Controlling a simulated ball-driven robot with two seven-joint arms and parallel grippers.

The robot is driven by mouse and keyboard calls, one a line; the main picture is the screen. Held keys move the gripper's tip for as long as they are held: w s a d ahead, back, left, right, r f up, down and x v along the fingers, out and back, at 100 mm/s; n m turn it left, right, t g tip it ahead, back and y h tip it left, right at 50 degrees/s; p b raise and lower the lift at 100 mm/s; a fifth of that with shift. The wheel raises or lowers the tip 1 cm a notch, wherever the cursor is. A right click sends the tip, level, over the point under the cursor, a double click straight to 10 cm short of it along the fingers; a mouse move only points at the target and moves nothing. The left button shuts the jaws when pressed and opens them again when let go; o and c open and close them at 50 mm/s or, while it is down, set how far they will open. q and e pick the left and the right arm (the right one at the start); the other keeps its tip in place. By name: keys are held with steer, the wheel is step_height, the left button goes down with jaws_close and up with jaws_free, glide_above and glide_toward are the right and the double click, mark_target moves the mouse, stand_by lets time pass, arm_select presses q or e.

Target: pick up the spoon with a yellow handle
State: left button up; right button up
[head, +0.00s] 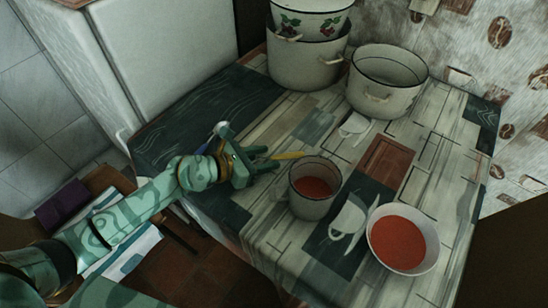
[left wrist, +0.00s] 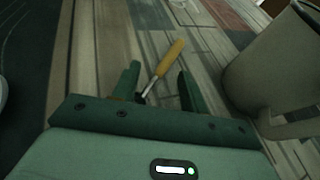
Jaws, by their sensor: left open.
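The spoon (head: 288,155) with a yellow handle lies on the patterned tabletop, just left of a grey mug. In the left wrist view its yellow handle (left wrist: 171,57) points away from me, up and to the right. Its metal part runs back between my fingers, and its end is hidden by the gripper. My left gripper (head: 266,161) is open around the spoon's metal part; in the left wrist view one finger stands on each side (left wrist: 159,80). I cannot tell if either finger touches it. My right gripper is not in view.
The grey mug (head: 300,204) with red contents stands close right of my left gripper. A white bowl (head: 374,246) of red contents sits near the right edge. Large enamel pots (head: 300,70) (head: 385,98) stand at the back. A small pale-blue object (head: 222,129) is behind my wrist.

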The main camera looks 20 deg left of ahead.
arm_select(q)
steer(key=shift+w+d+f, duration=0.1)
steer(key=shift+w+d, duration=0.1)
jaws_close()
